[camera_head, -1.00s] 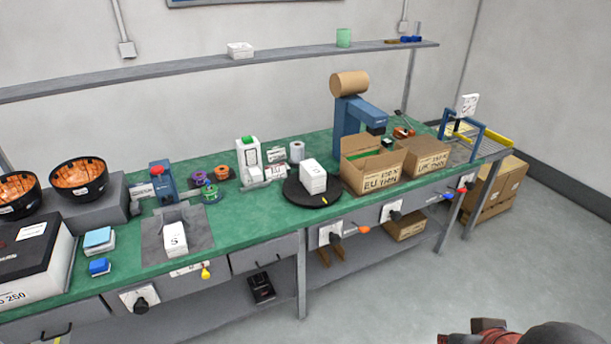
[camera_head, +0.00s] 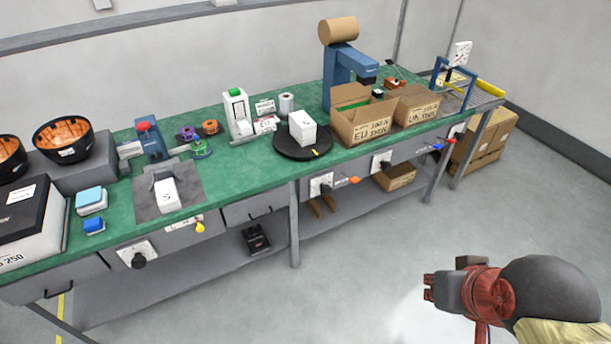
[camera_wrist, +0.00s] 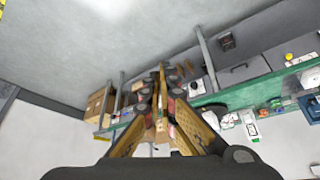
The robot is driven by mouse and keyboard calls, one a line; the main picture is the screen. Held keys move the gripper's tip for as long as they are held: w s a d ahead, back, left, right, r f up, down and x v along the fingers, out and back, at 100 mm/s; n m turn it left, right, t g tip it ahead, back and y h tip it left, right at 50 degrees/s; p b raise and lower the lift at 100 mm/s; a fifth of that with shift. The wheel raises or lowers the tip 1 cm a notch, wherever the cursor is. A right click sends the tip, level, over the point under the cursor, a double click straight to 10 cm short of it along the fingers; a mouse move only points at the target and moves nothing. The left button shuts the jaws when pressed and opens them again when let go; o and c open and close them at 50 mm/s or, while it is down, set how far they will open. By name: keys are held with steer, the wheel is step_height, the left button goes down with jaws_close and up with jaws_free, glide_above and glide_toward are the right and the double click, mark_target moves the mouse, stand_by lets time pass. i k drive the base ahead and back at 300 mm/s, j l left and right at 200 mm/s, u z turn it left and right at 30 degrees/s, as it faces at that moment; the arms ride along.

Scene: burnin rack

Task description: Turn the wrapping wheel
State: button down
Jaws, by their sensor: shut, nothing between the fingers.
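The wheel appears to be the black round turntable (camera_head: 285,149) on the green bench, near its front edge. In the head view my arm's end (camera_head: 432,288) is at the lower right, over open floor, well apart from the turntable. In the wrist view the bench is tilted and the turntable is hard to make out.
Knobs and drawers line the bench front. The floor before it is clear.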

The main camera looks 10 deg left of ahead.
mark_target(326, 190)
steer(key=i+j+u, duration=0.45)
steer(key=i+j, duration=0.35)
steer(key=j, duration=0.15)
